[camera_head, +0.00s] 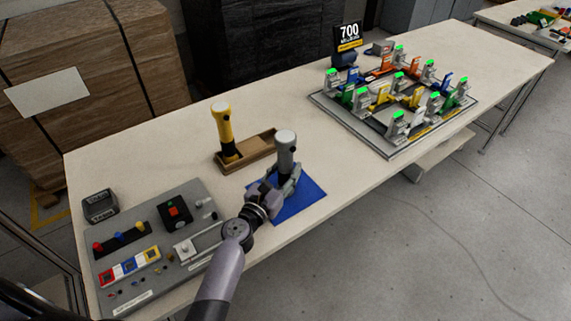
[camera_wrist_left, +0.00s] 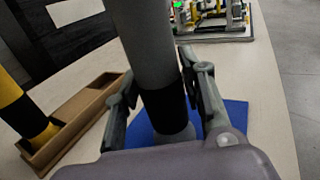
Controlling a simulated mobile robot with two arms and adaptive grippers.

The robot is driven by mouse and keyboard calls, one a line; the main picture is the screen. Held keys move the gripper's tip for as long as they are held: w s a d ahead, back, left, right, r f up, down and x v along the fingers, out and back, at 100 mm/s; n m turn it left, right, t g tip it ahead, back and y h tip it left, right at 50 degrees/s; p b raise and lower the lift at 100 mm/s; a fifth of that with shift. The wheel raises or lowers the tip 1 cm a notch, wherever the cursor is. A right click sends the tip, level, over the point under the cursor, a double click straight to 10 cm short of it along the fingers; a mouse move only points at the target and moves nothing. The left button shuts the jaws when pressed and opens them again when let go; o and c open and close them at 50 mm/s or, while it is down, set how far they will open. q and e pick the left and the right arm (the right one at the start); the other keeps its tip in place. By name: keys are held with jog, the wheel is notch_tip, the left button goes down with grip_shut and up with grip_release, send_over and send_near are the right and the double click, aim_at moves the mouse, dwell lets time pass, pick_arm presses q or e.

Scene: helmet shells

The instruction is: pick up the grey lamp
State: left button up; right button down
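The grey lamp (camera_head: 286,148) stands upright on a blue mat (camera_head: 308,200) on the table. It has a grey head and body, with a black band low down that shows in the left wrist view (camera_wrist_left: 166,108). My left gripper (camera_head: 284,184) is low at the lamp, its fingers on either side of the body. In the left wrist view the gripper (camera_wrist_left: 158,85) looks open, with a gap between the left finger and the lamp; contact at the right finger is unclear. The lamp's foot is partly hidden. My right gripper is not in view.
A yellow and black lamp (camera_head: 224,132) stands in a wooden tray (camera_head: 262,142) just left of the grey lamp. A control panel (camera_head: 115,243) and a dark grey box (camera_head: 100,206) lie at the near left. A board of coloured fixtures (camera_head: 345,119) fills the far right.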

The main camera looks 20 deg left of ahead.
pick_arm(q)
grip_shut()
jog(key=shift+r, duration=0.15)
dwell(0.4)
